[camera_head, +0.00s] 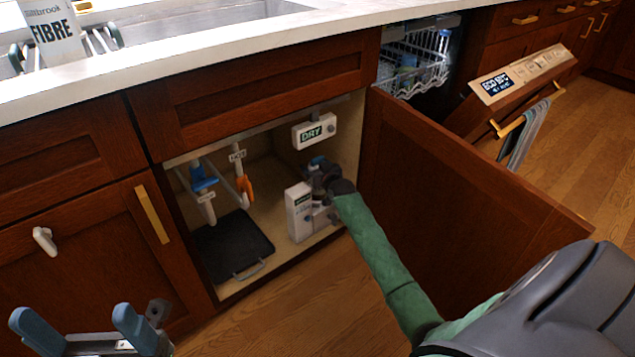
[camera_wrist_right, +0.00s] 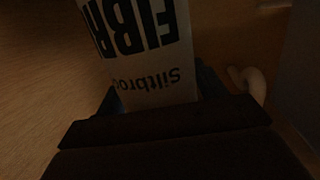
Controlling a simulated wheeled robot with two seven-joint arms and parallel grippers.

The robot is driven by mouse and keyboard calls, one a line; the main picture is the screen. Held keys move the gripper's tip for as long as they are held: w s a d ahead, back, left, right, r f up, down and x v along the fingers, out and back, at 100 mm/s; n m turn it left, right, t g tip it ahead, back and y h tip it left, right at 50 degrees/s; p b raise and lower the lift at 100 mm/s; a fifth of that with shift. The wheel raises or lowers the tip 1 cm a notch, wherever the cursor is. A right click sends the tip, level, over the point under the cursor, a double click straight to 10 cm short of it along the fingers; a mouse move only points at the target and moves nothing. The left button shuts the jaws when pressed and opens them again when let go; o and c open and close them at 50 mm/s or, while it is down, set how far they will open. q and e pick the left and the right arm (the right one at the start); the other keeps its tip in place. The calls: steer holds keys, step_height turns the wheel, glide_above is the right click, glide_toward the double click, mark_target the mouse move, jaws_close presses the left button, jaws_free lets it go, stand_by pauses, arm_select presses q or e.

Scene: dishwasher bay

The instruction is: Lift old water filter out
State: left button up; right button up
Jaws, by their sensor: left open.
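A white filter cartridge with black FIBRE and Siltbrook lettering (camera_wrist_right: 150,60) shows upside down and close up in the right wrist view. My right gripper (camera_head: 322,170) reaches into the open cabinet under the sink, and its blue fingers flank the cartridge; whether they press on it is too dark to tell. In the head view a pale body (camera_head: 325,216) shows below this gripper, mostly hidden. A white unit with a green label (camera_head: 299,212) stands just left of it. My left gripper (camera_head: 75,322) is open and empty at lower left, outside the cabinet.
Another FIBRE cartridge (camera_head: 52,32) stands by the sink. The cabinet holds a DRY display (camera_head: 314,131), a blue valve (camera_head: 203,178), an orange lever (camera_head: 245,190) and a black tray (camera_head: 232,246). The open cabinet door (camera_head: 455,190) stands right of my right arm.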

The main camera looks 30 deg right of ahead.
steer(key=c, duration=1.3)
